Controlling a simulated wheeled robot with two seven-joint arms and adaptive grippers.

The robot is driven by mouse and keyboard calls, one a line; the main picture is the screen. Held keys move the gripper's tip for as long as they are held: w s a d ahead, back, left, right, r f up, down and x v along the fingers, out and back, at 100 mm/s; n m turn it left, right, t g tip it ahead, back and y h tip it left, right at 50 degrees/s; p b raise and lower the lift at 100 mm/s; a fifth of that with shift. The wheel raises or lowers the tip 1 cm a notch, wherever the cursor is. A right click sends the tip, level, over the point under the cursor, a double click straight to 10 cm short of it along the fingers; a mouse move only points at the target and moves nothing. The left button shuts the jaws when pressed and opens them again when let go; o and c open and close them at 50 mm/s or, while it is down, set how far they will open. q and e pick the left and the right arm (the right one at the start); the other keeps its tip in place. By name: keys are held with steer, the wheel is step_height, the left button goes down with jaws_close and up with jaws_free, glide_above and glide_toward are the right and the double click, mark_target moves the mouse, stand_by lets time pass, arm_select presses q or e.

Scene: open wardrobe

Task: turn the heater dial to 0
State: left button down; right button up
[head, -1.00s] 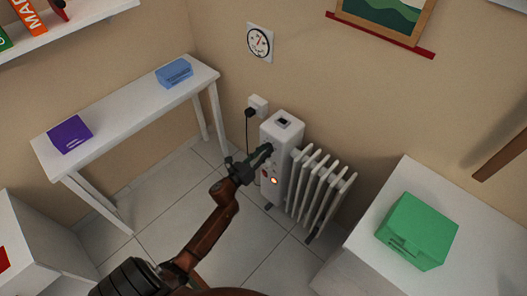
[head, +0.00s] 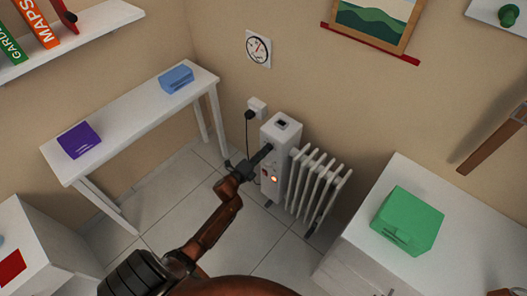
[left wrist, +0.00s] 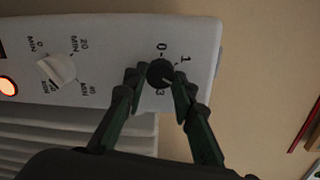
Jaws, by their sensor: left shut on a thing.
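The white heater (head: 283,150) stands on the floor by the wall, its control box to the left of its ribs. A pale mark on the knob seems to point to the lower right. My left gripper (left wrist: 160,82) is shut on the dial, one finger on each side; it also shows at the heater in the head view (head: 266,152). The fingers hide part of the printed scale.
A white timer knob (left wrist: 56,70) and a lit orange lamp (left wrist: 8,86) share the panel. A plug and socket (head: 256,108) are behind the heater. A white table (head: 125,115) stands to the left, a white cabinet (head: 360,245) with a green box (head: 407,220) to the right.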

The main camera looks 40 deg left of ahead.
arm_select(q)
steer(key=shift+a+n+h+p, duration=0.2)
steer(key=shift+n+p, duration=0.6)
steer(key=shift+n, duration=2.85)
steer(key=shift+d+n+h+p, duration=0.1)
steer(key=shift+n+h+p, duration=0.5)
steer(key=shift+n, duration=3.1)
steer(key=shift+a+n+p, duration=0.1)
steer(key=shift+n+p, duration=0.95)
steer(key=shift+n, duration=2.6)
arm_select(e)
steer(key=shift+s+d+r, duration=0.2)
steer(key=shift+s+r, duration=0.6)
steer(key=shift+s, duration=0.05)
steer(key=shift+s+d+r, duration=0.15)
steer(key=shift+s+r, duration=0.6)
steer(key=shift+s, duration=0.05)
arm_select(q)
steer(key=c, duration=1.6)
jaws_free()
steer(key=s+a, duration=0.1)
steer(key=s, duration=1.1)
steer(key=shift+a, duration=0.35)
